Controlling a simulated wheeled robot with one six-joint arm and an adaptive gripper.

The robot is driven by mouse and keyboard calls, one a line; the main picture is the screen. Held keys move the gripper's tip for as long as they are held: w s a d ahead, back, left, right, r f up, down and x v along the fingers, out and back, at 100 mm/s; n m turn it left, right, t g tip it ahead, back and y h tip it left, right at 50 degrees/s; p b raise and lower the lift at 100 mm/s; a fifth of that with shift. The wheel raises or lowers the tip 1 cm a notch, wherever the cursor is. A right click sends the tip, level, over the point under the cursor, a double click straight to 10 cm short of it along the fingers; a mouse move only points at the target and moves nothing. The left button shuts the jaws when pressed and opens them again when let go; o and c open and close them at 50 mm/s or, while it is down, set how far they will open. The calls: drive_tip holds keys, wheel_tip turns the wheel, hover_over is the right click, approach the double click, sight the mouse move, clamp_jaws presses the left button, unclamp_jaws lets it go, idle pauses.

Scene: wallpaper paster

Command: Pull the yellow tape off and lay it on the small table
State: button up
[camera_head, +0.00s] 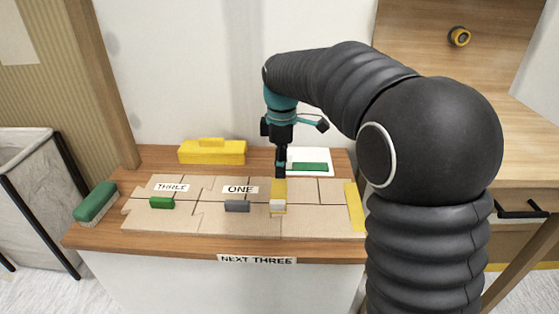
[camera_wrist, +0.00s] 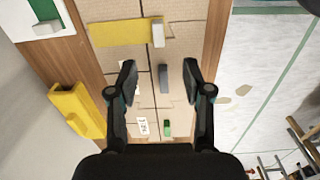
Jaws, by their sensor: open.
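A yellow tape strip (camera_head: 279,188) lies across the cardboard panels on the wooden table (camera_head: 90,238), with a pale block (camera_head: 278,206) at its front end. In the wrist view the strip (camera_wrist: 120,33) shows flat, with the pale block (camera_wrist: 158,32) at its right end. A second yellow strip (camera_head: 354,207) lies at the cardboard's right edge. My gripper (camera_head: 281,173) points down above the back end of the first strip. In the wrist view its fingers (camera_wrist: 160,76) are apart with nothing held. Whether it touches the strip cannot be told.
A grey block (camera_head: 237,206) and a green block (camera_head: 162,203) sit on the cardboard near the ONE and THREE labels. A yellow toolbox (camera_head: 212,152) and a white tray (camera_head: 322,157) stand behind. A green brush-like block (camera_head: 95,203) is left. A wooden counter (camera_head: 520,145) stands right.

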sight(279, 202)
drive_tip(key=f, duration=0.9)
drive_tip(key=f+b, duration=0.1)
drive_tip(key=f, duration=0.4)
drive_tip(key=shift+w+a+f, duration=0.15)
drive_tip(key=shift+w+a, duration=0.1)
clamp_jaws()
